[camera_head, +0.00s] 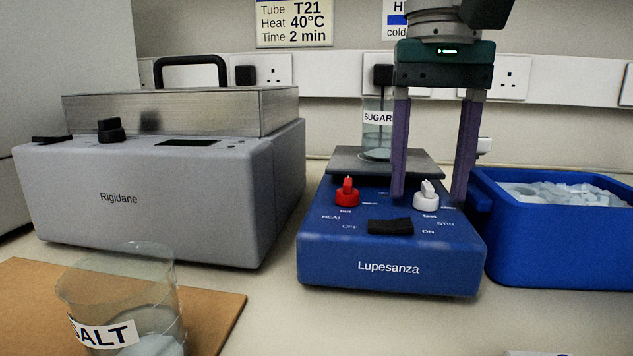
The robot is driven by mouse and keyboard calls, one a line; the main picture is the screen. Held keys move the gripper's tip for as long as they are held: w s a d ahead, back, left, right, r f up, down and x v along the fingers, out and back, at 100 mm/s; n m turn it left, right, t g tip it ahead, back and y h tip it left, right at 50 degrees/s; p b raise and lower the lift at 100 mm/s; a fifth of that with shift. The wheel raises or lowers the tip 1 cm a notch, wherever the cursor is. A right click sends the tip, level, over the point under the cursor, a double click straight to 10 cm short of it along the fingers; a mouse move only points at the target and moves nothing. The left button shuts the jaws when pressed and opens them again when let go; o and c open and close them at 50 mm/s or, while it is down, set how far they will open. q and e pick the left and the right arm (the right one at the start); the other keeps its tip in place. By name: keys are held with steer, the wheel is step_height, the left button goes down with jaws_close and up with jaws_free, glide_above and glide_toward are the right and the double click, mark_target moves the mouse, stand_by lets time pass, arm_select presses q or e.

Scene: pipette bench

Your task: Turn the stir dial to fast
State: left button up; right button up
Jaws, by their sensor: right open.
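The blue hotplate stirrer marked Lupesanza (388,267) stands in the middle of the bench. Its white stir dial (426,196) is on the right of the sloped front, above the word STIR. The red heat dial (347,192) is on the left, and a black rocker switch (390,226) lies between and below them. My right gripper (431,196) comes down from above, open, with its two purple fingers apart. In the picture, the fingertips are to the left and right of the white dial; contact cannot be told. My left gripper is not in view.
A beaker labelled SUGAR (377,138) stands on the stirrer's plate, behind my gripper. A grey Rigidane bath (140,190) is at left, and a blue ice box (560,235) is close at right. A SALT beaker (125,300) stands on a brown board (222,305) in front.

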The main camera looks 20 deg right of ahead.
steer(key=shift+r, duration=0.1)
steer(key=shift+c, duration=0.3)
jaws_close()
